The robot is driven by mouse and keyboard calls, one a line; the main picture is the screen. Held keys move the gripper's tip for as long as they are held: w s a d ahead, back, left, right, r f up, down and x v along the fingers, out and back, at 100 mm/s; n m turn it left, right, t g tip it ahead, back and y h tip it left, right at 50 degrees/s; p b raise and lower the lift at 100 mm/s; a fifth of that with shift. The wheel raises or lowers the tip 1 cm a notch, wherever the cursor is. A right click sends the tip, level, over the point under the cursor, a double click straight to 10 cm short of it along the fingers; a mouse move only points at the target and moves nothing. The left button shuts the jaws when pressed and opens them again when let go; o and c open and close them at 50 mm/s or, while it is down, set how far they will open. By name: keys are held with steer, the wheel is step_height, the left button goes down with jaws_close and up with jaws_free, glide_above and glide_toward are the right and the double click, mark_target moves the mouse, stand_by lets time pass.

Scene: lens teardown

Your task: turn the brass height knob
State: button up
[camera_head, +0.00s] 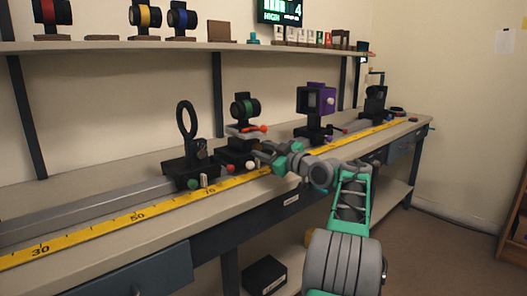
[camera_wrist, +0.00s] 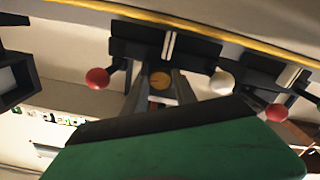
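The brass knob (camera_wrist: 160,80) shows in the wrist view as a small round disc at the upper middle, below a dark carriage. My gripper (camera_wrist: 161,88) has its two grey fingers on either side of the knob, with gaps that look small. I cannot tell whether either finger touches it. In the head view, my gripper (camera_head: 266,156) is at the front of the carriage (camera_head: 236,150) that carries the green-ringed lens (camera_head: 244,108). The knob is hidden there behind my gripper. The green hand body (camera_wrist: 180,150) fills the lower wrist view.
A white ball (camera_wrist: 222,83) and red balls (camera_wrist: 97,77) (camera_wrist: 276,112) stick out near the fingers. A ring holder (camera_head: 187,120) stands to the left on the rail (camera_head: 90,202), and a purple mount (camera_head: 316,100) to the right. A yellow ruler (camera_head: 120,222) runs along the bench front.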

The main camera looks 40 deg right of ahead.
steer(key=o, duration=0.3)
steer(key=s+p, duration=0.1)
steer(key=s, duration=0.6)
steer(key=shift+s+d+r+p, duration=0.1)
steer(key=shift+s+p, duration=0.25)
steer(key=shift+s, duration=0.1)
